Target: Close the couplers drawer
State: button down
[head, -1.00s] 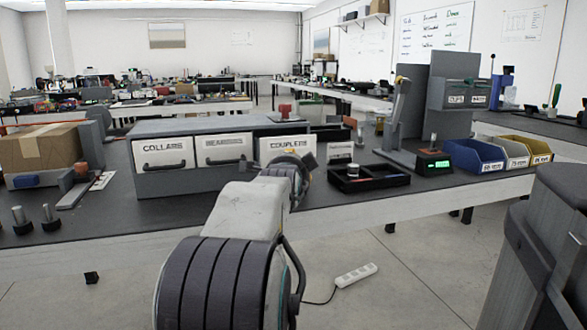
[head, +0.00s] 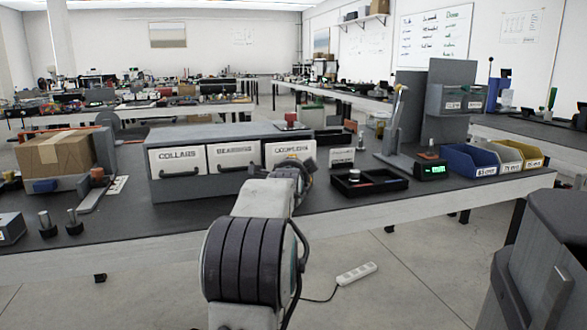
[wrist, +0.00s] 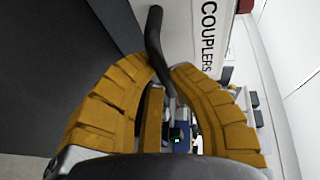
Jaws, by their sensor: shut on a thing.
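The couplers drawer (head: 283,150) is the right one of three white-fronted drawers in a grey cabinet (head: 180,136) on the bench. Its label also shows sideways in the wrist view (wrist: 208,40). My gripper (wrist: 165,80) has its two yellow fingers closed around the dark drawer handle (wrist: 154,38). In the head view my arm and wrist hide the handle and the lower right part of the drawer front. I cannot tell how far the drawer stands out.
The collars drawer (head: 177,161) and bearings drawer (head: 234,157) are to the left. A black tray (head: 368,188) stands to the right, then a scale (head: 431,170) and blue bin (head: 470,160). A cardboard box (head: 55,160) is at far left. A power strip (head: 356,273) lies on the floor.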

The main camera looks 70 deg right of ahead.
jog(key=w+d, duration=0.1)
jog(key=w+d+p, duration=0.1)
jog(key=d, duration=0.1)
jog(key=shift+r, duration=0.15)
jog(key=shift+w+d+r, duration=0.1)
jog(key=shift+w+d, duration=0.1)
jog(key=shift+d, duration=0.05)
jog(key=c, duration=1.1)
grip_release()
jog(key=shift+d+f, duration=0.1)
jog(key=shift+f, duration=0.1)
jog(key=shift+v, duration=6.05)
jog(key=shift+f, duration=0.1)
